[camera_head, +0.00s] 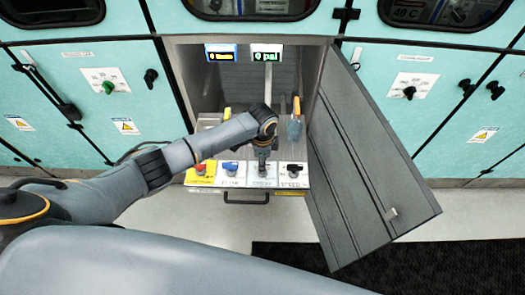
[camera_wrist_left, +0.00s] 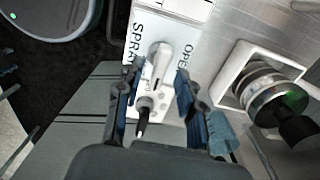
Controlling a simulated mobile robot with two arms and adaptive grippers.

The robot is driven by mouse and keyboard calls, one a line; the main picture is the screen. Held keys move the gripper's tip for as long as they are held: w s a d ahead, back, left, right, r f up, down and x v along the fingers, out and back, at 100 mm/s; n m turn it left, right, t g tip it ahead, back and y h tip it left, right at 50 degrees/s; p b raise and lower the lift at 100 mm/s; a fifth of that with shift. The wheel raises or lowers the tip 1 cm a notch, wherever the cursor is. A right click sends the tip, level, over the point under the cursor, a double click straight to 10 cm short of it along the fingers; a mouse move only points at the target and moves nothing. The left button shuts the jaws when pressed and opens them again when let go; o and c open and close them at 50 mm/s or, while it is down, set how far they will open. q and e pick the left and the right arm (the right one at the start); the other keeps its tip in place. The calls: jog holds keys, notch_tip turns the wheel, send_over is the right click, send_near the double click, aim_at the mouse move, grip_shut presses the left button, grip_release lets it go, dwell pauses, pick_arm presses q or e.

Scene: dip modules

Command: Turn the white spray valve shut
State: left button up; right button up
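The white spray valve (camera_wrist_left: 160,62) shows in the left wrist view on a white label plate marked SPRAY and OPEN. Its handle points down toward my gripper. My left gripper (camera_wrist_left: 155,104) is open, with one finger on each side below the handle; a gap shows between the fingers and the handle. In the head view my left gripper (camera_head: 263,160) reaches down over the row of valves and largely hides the white one. A red valve (camera_head: 200,169) and a blue valve (camera_head: 230,167) are to its left, a black valve (camera_head: 293,169) to its right. My right gripper is not in view.
The valve panel sits at the front of an open bay. A grey door (camera_head: 365,165) stands open on the right. A blue and orange item (camera_head: 295,127) is behind the panel. Two displays (camera_head: 220,52) (camera_head: 266,54) are above. A dark mat (camera_head: 390,270) lies on the floor.

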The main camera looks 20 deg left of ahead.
pick_arm(q)
notch_tip(320, 180, up, 11)
jog(key=shift+f, duration=0.2)
dwell(0.5)
